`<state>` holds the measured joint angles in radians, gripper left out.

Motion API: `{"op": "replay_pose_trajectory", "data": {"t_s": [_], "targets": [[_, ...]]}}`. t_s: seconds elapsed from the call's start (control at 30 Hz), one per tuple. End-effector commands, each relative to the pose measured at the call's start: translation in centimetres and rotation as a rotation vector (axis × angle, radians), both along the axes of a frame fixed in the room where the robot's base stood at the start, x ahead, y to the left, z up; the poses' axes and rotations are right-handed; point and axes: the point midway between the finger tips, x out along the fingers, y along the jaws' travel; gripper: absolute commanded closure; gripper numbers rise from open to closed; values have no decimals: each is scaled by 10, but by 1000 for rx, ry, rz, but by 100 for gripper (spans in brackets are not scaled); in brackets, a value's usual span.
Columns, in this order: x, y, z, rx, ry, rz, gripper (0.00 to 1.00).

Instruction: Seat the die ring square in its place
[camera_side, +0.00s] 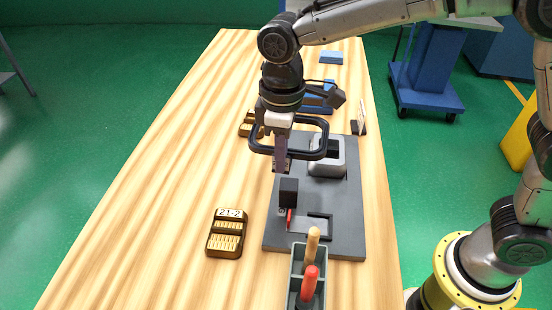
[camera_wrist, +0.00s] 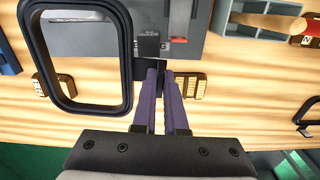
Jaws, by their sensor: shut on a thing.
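The die ring is a black rounded rectangular frame (camera_side: 305,156), also large at the left of the wrist view (camera_wrist: 126,60). My gripper (camera_side: 281,166) is shut on the ring's dark side tab, with its purple fingers (camera_wrist: 161,72) on either side of it. The ring hangs off to one side of the fingers, roughly level and above the grey fixture plate (camera_side: 350,215). Below and right of it in the side view stands a pale grey hollow block (camera_side: 328,169), likely its place. The ring covers part of this block; a gap between them cannot be judged exactly.
On the plate stand a black block (camera_side: 289,190) and a red lever (camera_side: 290,217). A grey tray (camera_side: 294,275) with handled tools is in front. A gold-and-black block marked 21-2 (camera_side: 227,234) lies left. Blue items stand behind. The table's left side is clear.

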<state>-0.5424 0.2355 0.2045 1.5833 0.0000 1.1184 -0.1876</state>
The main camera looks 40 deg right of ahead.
Motion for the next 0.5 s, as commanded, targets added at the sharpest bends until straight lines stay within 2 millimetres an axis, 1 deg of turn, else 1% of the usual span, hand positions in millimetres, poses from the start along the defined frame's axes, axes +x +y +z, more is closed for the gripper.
{"op": "replay_pose_trajectory", "data": {"t_s": [0.03,0.5], "targets": [[1,1,5,3,-6,0,100],[1,0,29,2,-4,0,100]]}}
